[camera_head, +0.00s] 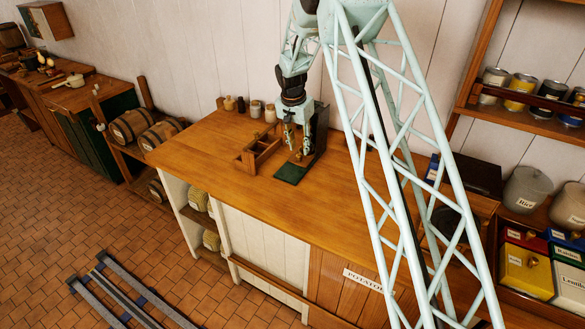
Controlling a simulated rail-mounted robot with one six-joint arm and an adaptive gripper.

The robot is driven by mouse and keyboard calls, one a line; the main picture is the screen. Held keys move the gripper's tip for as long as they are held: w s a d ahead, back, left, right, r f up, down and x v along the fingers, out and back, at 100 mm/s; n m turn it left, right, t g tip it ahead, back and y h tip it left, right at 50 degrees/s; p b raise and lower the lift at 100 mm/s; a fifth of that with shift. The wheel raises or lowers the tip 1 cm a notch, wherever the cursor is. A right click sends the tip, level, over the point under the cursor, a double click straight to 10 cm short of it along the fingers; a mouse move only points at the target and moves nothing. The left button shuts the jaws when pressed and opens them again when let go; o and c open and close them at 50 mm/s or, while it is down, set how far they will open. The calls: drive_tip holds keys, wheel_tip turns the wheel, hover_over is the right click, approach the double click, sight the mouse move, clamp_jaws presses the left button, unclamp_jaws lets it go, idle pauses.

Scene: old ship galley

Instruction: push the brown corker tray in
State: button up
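My gripper (298,147) points down over the wooden counter, in front of a dark upright block (320,128). Its two fingers look apart, with a gap between them. Under it is a dark green plate (292,172) on the counter, with a small brown part near the fingertips that is too small to make out. A brown wooden tray with dividers (250,158) sticks out to the left of the dark block and looks like the corker tray. Its right end is partly hidden by my gripper. I cannot tell whether my gripper touches it.
Several small jars (255,108) stand along the back edge of the counter (220,150). The counter's left and front parts are clear. My lattice arm crosses the right side. Shelves with tins (520,85) and a dark box (470,178) stand at right.

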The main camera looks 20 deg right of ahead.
drive_tip(key=shift+r, duration=1.45)
drive_tip(key=shift+s+r, duration=0.2)
drive_tip(key=shift+r, duration=0.25)
drive_tip(key=s+a+r+n+t+b, duration=0.1)
drive_tip(key=s+a+r+n+b, duration=0.1)
drive_tip(key=s+r, duration=1.15)
drive_tip(key=s+a+r+n+b, duration=0.2)
drive_tip(key=s+r, duration=1.1)
drive_tip(key=s, duration=0.1)
drive_tip(key=s+a+r+n+y+b, duration=0.1)
drive_tip(key=s+r+n+b, duration=0.2)
drive_tip(key=s, duration=1.7)
drive_tip(key=s+a+f+n+b, duration=0.1)
drive_tip(key=s+f, duration=0.1)
drive_tip(key=s, duration=0.8)
drive_tip(key=s+a+f+n+t+b, duration=0.1)
drive_tip(key=s+f, duration=0.1)
drive_tip(key=s, duration=0.9)
drive_tip(key=shift+s+a+y+b, duration=0.2)
drive_tip(key=shift+s+y+b, duration=0.05)
drive_tip(key=shift+y+b, duration=0.05)
